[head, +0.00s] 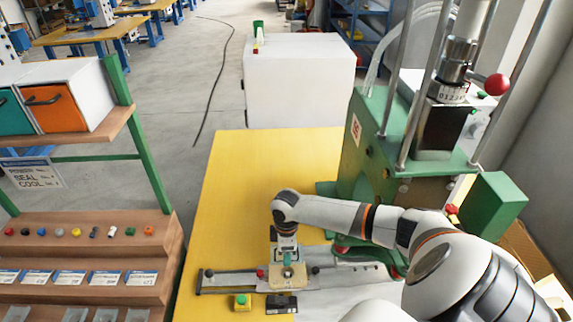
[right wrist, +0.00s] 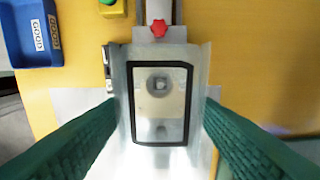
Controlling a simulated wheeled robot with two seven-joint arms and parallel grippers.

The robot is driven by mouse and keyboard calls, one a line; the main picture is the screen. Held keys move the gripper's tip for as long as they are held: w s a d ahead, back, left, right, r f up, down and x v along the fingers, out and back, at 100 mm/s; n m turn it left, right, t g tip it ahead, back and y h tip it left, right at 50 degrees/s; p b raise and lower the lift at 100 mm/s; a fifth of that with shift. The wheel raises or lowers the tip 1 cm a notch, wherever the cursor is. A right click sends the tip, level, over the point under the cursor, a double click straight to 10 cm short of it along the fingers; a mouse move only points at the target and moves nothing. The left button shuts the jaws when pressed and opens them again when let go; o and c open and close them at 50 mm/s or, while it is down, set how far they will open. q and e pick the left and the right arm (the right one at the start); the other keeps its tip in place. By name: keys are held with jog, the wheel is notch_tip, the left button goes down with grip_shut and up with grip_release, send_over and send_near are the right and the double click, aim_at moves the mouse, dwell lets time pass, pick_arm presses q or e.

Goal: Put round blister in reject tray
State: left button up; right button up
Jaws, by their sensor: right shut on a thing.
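My right gripper (head: 288,258) is over the slide fixture (head: 287,279) on the yellow bench. In the right wrist view its green ribbed fingers (right wrist: 160,125) come in from both sides and close on a clear plastic piece (right wrist: 123,90), which seems to be the blister. I cannot tell whether the piece is lifted off the fixture. My left gripper is not in view. No tray marked reject shows.
A blue tray labelled GOOD (right wrist: 35,57) lies at upper left in the wrist view. The green press (head: 375,150) stands right. The far yellow bench (head: 250,165) is clear.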

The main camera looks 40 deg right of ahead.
jog(key=shift+r+p, duration=0.5)
jog(key=shift+r, duration=0.2)
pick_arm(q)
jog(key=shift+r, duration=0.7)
pick_arm(e)
jog(key=shift+f, duration=0.1)
